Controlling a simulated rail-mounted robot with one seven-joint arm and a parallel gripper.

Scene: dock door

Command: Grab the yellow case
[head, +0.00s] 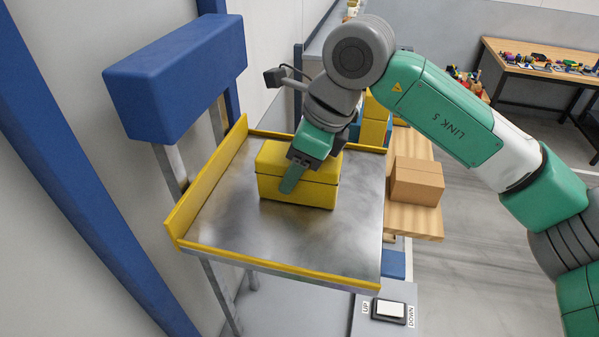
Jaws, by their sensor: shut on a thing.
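The yellow case (320,190) is box-shaped with a seam below its lid. It sits on the metal top of a lift platform (225,215), towards the back. My gripper (291,184) reaches down over the case from above. One finger lies against the case's near side, and the other finger is hidden behind the case. The gripper is shut on the case. I cannot tell whether the case is lifted clear of the platform.
The platform has a raised yellow wall (207,185) at its left and low yellow edges. A cardboard box (417,181) stands on wood to the right, with more yellow cases (374,132) behind. A blue padded block (178,80) is at upper left. An UP/DOWN switch (389,311) is in front.

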